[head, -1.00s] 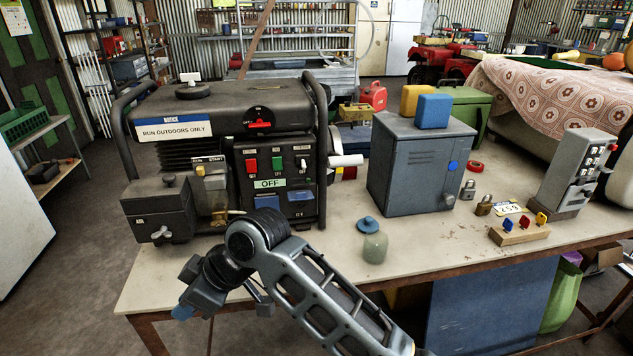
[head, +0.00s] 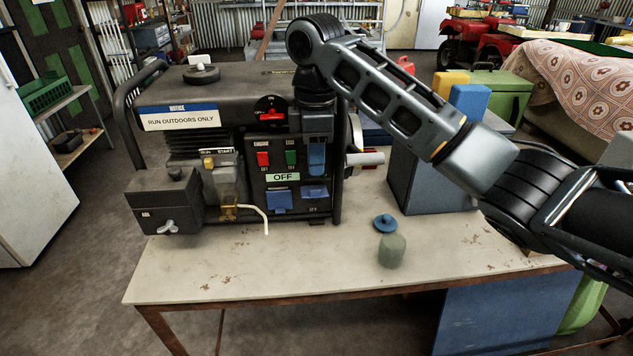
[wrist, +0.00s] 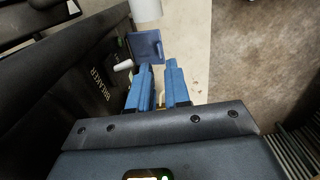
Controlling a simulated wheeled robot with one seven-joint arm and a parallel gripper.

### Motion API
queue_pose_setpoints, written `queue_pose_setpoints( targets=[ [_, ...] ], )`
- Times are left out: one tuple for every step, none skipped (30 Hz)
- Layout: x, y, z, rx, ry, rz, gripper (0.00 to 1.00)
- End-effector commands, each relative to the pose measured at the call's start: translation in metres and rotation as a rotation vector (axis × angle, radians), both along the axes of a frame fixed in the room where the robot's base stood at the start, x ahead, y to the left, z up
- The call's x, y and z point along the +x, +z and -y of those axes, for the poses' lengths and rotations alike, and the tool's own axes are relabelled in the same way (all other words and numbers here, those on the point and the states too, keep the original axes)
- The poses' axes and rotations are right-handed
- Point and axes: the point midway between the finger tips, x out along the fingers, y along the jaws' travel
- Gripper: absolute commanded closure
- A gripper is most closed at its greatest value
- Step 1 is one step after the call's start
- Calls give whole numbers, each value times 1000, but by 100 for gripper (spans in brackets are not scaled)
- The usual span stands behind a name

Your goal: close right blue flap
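The black generator (head: 215,95) stands on the table, with its control panel facing front. The right blue flap (head: 314,192) is low on the panel's right side; it also shows in the wrist view (wrist: 145,45), where it stands out from the panel face. The left blue flap (head: 278,200) sits beside it. My gripper (head: 317,172) points down in front of the panel's right side, just above the right flap. In the wrist view its two blue fingers (wrist: 158,80) are parted with nothing between them, short of the flap. The white breaker lever (wrist: 123,66) is left of the fingers.
A blue-grey metal box (head: 430,180) stands right of the generator, behind my arm. A blue lid (head: 385,223) and a small greenish jar (head: 391,251) are on the table. A pale hose (head: 258,215) hangs at the generator's front. The table's front left is clear.

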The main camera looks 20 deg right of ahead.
Motion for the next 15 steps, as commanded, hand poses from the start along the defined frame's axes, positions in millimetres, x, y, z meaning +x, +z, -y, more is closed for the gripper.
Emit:
queue_pose_setpoints(
  targets=[
    [-1,-12,-1,2,0,-3,83],
    [-1,-17,-2,3,0,-4,83],
    [-1,-24,-2,4,0,-2,83],
    [-1,-29,-2,4,1,-2,83],
    [-1,-33,-2,3,0,-1,83],
    [-1,-38,-1,3,-1,-1,83],
    [-1,-42,-1,3,-1,-1,83],
    [0,-44,-1,2,-1,0,83],
    [0,-48,-1,2,-1,0,83],
    [0,-51,0,2,-1,0,83],
    [0,-54,0,2,-1,1,83],
    [0,-56,0,1,-1,0,83],
    [0,-58,0,1,-2,0,83],
    [0,-59,0,1,-1,1,83],
    [0,-61,0,1,-1,1,83]
  ],
)
